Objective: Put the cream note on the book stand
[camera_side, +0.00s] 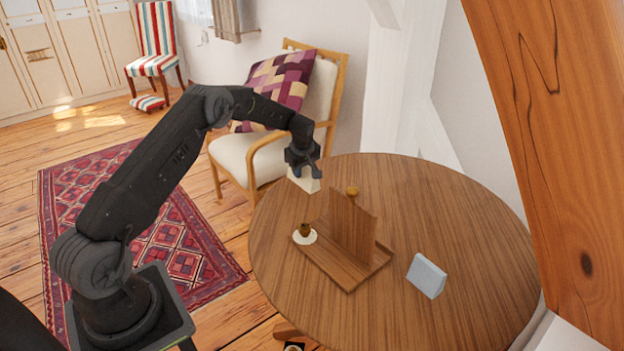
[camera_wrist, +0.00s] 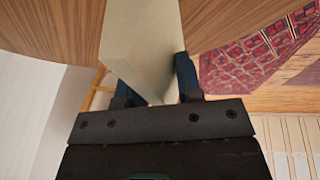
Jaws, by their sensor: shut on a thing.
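The cream note (camera_side: 304,180) is a folded, tent-like piece held in my gripper (camera_side: 304,170) above the far left edge of the round table. In the wrist view the cream note (camera_wrist: 142,45) fills the space between the fingers of my gripper (camera_wrist: 155,85), and it extends away from them. The wooden book stand (camera_side: 352,228) stands on the table, with a tall upright board and a flat base with a ledge. My gripper is up and to the left of the stand, apart from it.
A small brown cup on a white saucer (camera_side: 305,237) is at the stand's left end. A pale blue folded note (camera_side: 427,276) stands to its right. A small round wooden thing (camera_side: 352,191) is behind the stand. The table (camera_side: 470,225) is clear at right and front. An armchair (camera_side: 262,146) stands behind.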

